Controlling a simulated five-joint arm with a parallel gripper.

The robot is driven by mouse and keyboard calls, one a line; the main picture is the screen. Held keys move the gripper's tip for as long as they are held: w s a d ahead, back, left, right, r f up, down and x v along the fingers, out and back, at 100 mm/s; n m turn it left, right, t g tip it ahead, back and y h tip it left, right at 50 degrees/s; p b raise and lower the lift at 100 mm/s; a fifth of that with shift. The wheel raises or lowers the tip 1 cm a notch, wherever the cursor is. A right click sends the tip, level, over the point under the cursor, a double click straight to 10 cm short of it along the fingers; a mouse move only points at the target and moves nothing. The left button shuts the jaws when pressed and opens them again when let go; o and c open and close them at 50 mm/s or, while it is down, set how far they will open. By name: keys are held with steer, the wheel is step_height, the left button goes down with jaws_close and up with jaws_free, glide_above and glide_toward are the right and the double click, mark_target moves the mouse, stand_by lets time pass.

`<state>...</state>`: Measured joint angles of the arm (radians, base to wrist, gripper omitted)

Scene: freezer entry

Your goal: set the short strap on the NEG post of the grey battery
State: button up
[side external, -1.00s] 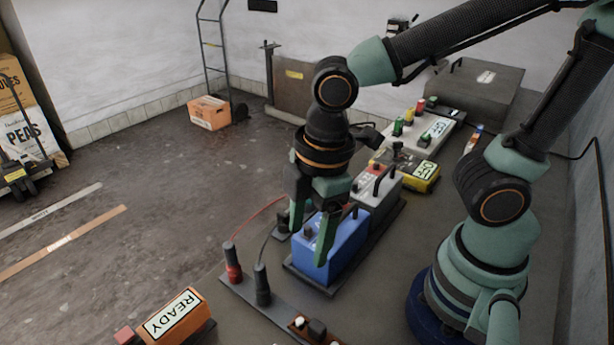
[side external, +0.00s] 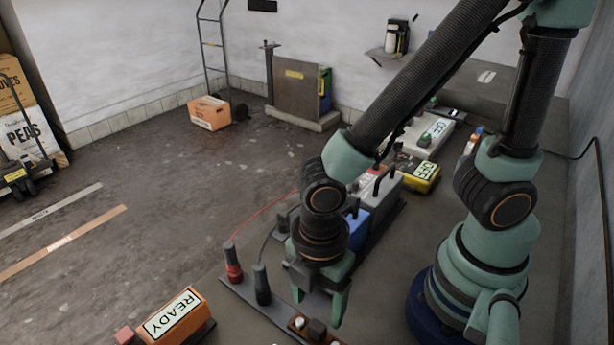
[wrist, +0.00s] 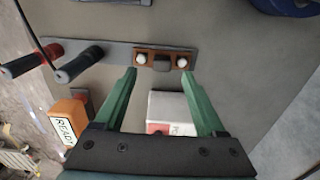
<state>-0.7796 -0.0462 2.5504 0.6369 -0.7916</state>
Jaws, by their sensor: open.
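The likely short strap is a copper-brown bar (side external: 318,328) with white knobs at both ends and a dark block in its middle. It lies at the near end of the dark strip and also shows in the wrist view (wrist: 161,61). My gripper (side external: 318,301) is open and points down above it. In the wrist view my gripper (wrist: 158,74) is empty, with its fingertips apart just below the bar in the picture. The grey battery (side external: 388,190) stands farther back, partly behind my arm. I cannot make out its NEG post.
The blue battery (side external: 356,230) is partly hidden behind my arm. Red (side external: 233,262) and black (side external: 262,285) cable clamps stand on the dark strip. An orange READY box (side external: 172,318) sits at the front left. A white box (wrist: 170,108) shows between my fingers in the wrist view.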

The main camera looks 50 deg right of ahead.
mark_target(317, 326)
steer(key=shift+s+a+f, duration=0.1)
steer(key=shift+f, duration=1.2)
steer(key=shift+s+a+f, duration=0.1)
steer(key=shift+f, duration=1.15)
steer(key=shift+c, duration=0.3)
jaws_close()
